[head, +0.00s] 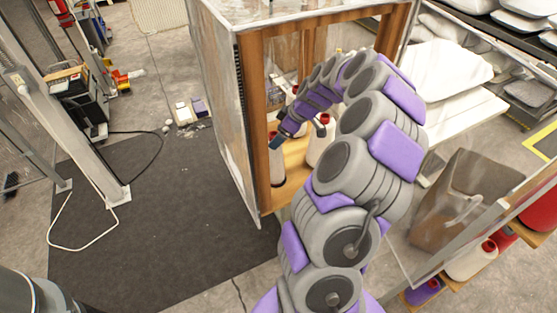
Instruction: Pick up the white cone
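My arm reaches into a wooden-framed cabinet (257,130), and my gripper (279,140) is small in the picture at the arm's far end. A white cone (277,172) stands on the cabinet's wooden shelf (298,160), just below my gripper. The gripper covers the top of this cone. I cannot tell whether they touch, or whether the fingers are open or shut. A second white cone (318,143) with a red top stands to the right, partly behind my arm. More cones behind are mostly hidden.
The cabinet's front post and clear side panel (218,95) stand close to my gripper on the left. White, red and purple cones (470,262) sit at lower right. The dark floor mat (165,215) is clear.

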